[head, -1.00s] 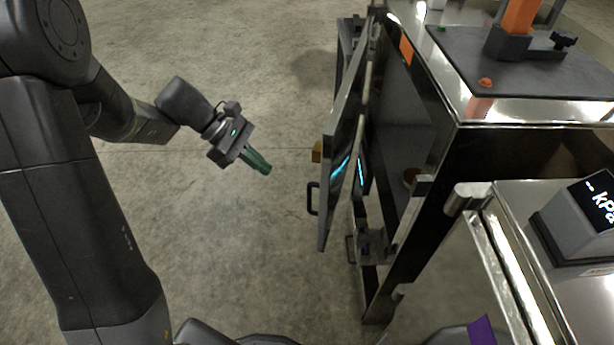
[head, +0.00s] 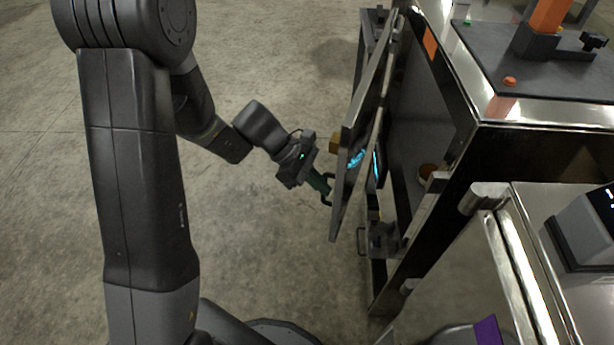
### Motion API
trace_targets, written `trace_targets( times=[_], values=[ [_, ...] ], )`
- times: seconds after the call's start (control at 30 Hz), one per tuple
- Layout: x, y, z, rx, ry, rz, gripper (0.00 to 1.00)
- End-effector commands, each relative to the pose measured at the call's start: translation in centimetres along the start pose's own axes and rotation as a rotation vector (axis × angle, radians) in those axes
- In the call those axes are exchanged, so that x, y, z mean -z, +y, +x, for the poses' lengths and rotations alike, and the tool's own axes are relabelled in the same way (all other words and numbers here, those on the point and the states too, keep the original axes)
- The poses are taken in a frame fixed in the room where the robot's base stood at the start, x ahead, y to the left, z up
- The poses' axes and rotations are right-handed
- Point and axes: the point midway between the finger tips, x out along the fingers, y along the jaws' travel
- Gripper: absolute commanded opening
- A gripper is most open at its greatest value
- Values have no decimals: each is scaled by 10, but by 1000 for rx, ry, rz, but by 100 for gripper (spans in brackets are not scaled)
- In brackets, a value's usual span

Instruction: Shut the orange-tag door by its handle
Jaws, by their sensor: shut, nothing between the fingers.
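The orange-tag door (head: 352,150) stands open, seen nearly edge-on, swung out from the metal cabinet's left side. An orange tag (head: 430,42) is on the cabinet frame near the top of the opening. The door's dark handle (head: 327,203) sticks out from its outer face, low on the left.
The cabinet's inside (head: 420,125) shows behind the door, with a small round brown thing on a shelf. Another metal unit (head: 450,270) with a purple tag (head: 487,331) stands at the front right. The concrete floor (head: 260,60) left of the door is clear.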

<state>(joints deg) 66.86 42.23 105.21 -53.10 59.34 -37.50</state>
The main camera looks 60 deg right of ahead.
Motion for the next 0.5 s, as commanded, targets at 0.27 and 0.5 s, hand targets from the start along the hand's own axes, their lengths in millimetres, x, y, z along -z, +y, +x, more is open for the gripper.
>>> trace_targets(
  times=[0.27, 0.5],
  values=[
    [-4, 0, 4, -1, -1, -2, 0],
    [-5, 0, 6, -2, 0, -3, 0]
  ],
)
